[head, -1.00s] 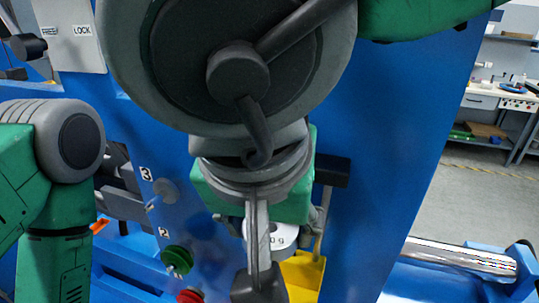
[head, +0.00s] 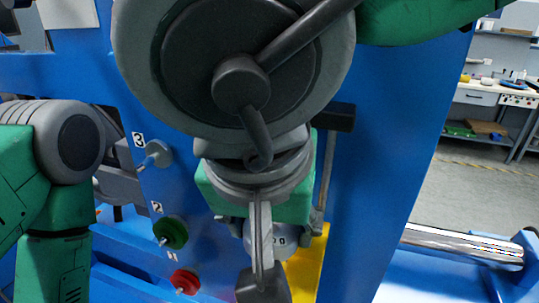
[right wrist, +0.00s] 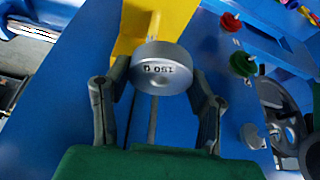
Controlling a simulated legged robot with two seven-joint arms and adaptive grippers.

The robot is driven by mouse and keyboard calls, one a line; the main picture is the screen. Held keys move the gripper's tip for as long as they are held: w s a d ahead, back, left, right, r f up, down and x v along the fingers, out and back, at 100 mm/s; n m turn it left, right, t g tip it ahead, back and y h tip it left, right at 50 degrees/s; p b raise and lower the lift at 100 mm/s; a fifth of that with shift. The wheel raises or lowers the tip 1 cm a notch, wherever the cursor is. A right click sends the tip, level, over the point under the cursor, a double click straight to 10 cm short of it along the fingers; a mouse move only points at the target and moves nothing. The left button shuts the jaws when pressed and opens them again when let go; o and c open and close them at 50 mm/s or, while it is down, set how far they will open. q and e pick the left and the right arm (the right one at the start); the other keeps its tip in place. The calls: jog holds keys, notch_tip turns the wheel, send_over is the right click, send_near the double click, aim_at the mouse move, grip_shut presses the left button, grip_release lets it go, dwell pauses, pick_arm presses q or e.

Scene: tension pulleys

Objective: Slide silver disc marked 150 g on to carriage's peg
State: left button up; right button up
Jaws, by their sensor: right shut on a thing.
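The silver disc marked 150 g (right wrist: 161,68) sits between the fingers of my right gripper (right wrist: 160,82), which is shut on it. The disc also shows in the head view (head: 279,241), partly hidden behind a finger. The yellow carriage (head: 318,248) is close beside and behind the disc in the head view. In the right wrist view, the carriage (right wrist: 180,18) shows just beyond the disc, with a peg (right wrist: 153,25) near the disc's rim. Whether disc and peg touch, I cannot tell. My left arm shows at the left, but its gripper is out of the picture.
A vertical rod (head: 327,175) runs behind my right gripper. A shiny horizontal bar (head: 465,246) lies at the right.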

jog(key=shift+w+d+f, duration=0.1)
jog(key=shift+d, duration=1.2)
jog(key=shift+a, duration=0.75)
jog(key=shift+a+p, duration=0.5)
jog(key=shift+p, duration=0.25)
jog(key=shift+d+f, duration=0.1)
jog(key=shift+d, duration=0.35)
jog(key=shift+s+a+p, duration=0.15)
jog(key=shift+s+p, duration=0.05)
jog(key=shift+p, duration=0.35)
pick_arm(q)
jog(key=shift+d+r, duration=0.4)
jog(key=shift+r, duration=0.3)
jog(key=shift+d+r, duration=0.35)
jog(key=shift+r, duration=0.35)
pick_arm(e)
jog(key=shift+d, duration=0.45)
